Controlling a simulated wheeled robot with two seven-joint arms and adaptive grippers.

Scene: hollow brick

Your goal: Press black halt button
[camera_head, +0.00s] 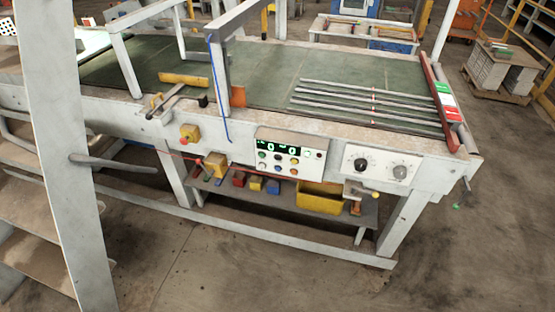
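A white control panel (289,158) is fixed to the front side of a long conveyor table. It has a black display (279,149) with green digits and several small coloured round buttons below it. A small dark button (278,156) shows just under the display. At this size I cannot tell for certain which one is the black halt button. Neither of my grippers is in view, and nothing is touching the panel.
A lower shelf holds a yellow bin (320,197). A white stair post (62,150) stands at left. The floor in front is clear.

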